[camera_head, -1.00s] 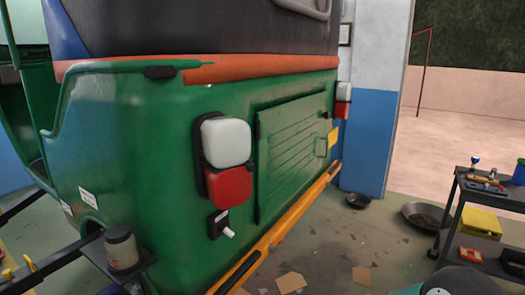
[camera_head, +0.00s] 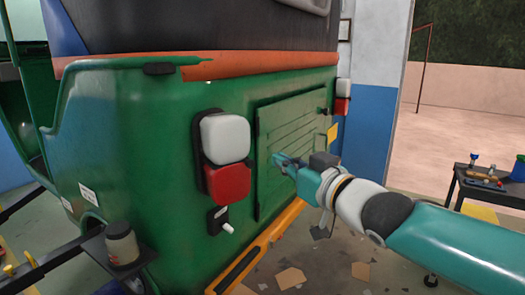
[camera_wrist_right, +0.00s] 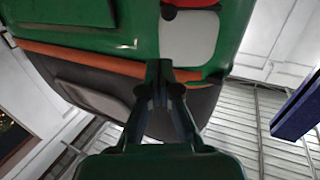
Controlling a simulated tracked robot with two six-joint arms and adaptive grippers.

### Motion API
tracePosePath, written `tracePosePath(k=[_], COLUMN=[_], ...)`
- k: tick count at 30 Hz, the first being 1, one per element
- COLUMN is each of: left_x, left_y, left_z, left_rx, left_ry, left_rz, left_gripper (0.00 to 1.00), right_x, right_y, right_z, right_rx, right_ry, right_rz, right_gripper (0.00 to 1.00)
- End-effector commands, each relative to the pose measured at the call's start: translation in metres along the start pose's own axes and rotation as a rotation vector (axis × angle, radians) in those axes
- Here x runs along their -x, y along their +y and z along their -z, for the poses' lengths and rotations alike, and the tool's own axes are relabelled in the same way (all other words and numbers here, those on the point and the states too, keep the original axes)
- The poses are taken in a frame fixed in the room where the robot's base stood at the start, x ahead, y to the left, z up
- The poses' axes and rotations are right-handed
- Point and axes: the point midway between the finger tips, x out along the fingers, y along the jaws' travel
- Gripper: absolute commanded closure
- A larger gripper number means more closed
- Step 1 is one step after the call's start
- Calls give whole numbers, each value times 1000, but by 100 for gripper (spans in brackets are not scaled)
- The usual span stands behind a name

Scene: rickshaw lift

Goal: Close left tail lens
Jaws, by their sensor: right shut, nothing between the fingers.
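The left tail lamp has a white upper lens (camera_head: 225,138) and a red lower lens (camera_head: 229,184) on the rear of the green rickshaw (camera_head: 150,150). A dark backing shows along the lamp's left edge; I cannot tell how wide any gap behind the lens is. My right gripper (camera_head: 279,159) is shut and empty, to the right of the lamp and in front of the slatted rear panel. In the right wrist view the shut fingertips (camera_wrist_right: 159,66) appear just below the white lens (camera_wrist_right: 188,38), with the red lens (camera_wrist_right: 190,4) at the top edge. My left gripper is not in view.
A right tail lamp (camera_head: 343,97) is at the rickshaw's far corner. An orange bumper (camera_head: 285,222) runs below the panel. A jar (camera_head: 121,244) stands on a bracket at lower left.

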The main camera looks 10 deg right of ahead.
Motion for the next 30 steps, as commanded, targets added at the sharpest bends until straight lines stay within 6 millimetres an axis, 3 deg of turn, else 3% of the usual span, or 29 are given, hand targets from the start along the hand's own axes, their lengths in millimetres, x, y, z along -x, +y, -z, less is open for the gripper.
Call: tracePosePath(k=[6, 12, 18, 30], left_x=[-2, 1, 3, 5], left_y=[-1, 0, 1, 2], left_z=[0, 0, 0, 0], left_rx=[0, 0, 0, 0], left_ry=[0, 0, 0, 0], left_rz=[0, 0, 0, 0], left_gripper=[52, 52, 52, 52], right_x=[-48, -79, -93, -95], right_y=[0, 0, 0, 1], right_z=[-1, -1, 0, 0], right_rx=[-2, -2, -1, -2], right_ry=[-2, -1, 0, -1], right_rz=[1, 1, 0, -1], right_gripper=[100, 100, 100, 100])
